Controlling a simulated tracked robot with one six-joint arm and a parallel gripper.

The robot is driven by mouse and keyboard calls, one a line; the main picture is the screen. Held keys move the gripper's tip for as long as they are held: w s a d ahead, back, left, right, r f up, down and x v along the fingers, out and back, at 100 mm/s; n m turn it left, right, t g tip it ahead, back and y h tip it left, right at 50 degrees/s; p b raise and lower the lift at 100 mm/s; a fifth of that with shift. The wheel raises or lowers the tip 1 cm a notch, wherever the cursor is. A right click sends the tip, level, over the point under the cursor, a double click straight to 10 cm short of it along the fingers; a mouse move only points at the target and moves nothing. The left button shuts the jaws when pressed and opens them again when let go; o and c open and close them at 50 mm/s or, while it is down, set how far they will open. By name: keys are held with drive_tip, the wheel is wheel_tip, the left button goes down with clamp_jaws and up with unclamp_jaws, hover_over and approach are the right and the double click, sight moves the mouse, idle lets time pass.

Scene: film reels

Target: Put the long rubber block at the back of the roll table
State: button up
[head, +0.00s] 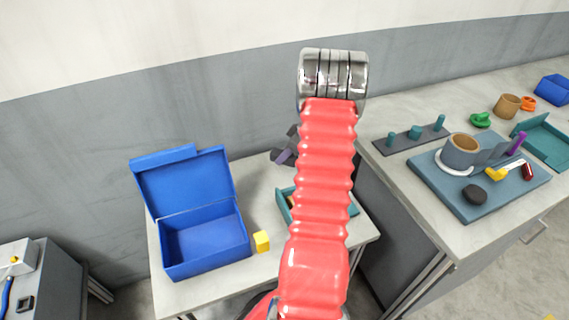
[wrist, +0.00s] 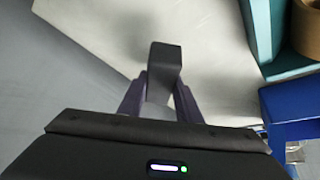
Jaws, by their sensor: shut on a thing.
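The dark long rubber block (wrist: 165,62) stands out between the two purple fingers of my gripper (wrist: 162,88) in the wrist view. The gripper is shut on it, over the pale top of the low table (wrist: 215,75). I cannot tell whether the block touches that top. In the head view my gripper (head: 284,157) shows at the back of the low table (head: 185,291), partly hidden behind my red arm. The block cannot be made out clearly there.
An open blue box (head: 205,240) and a yellow cube (head: 261,241) stand on the low table. A teal tray (head: 283,204) is partly behind my arm. A grey wall (head: 100,130) rises behind. A higher counter (head: 450,235) at right holds a blue-grey board (head: 510,190) with several objects.

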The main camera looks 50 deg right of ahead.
sight(284, 163)
drive_tip(key=shift+f, duration=0.25)
drive_tip(key=shift+f, duration=1.9)
drive_tip(key=o, duration=1.3)
drive_tip(key=shift+c, duration=0.2)
drive_tip(key=v, duration=1.2)
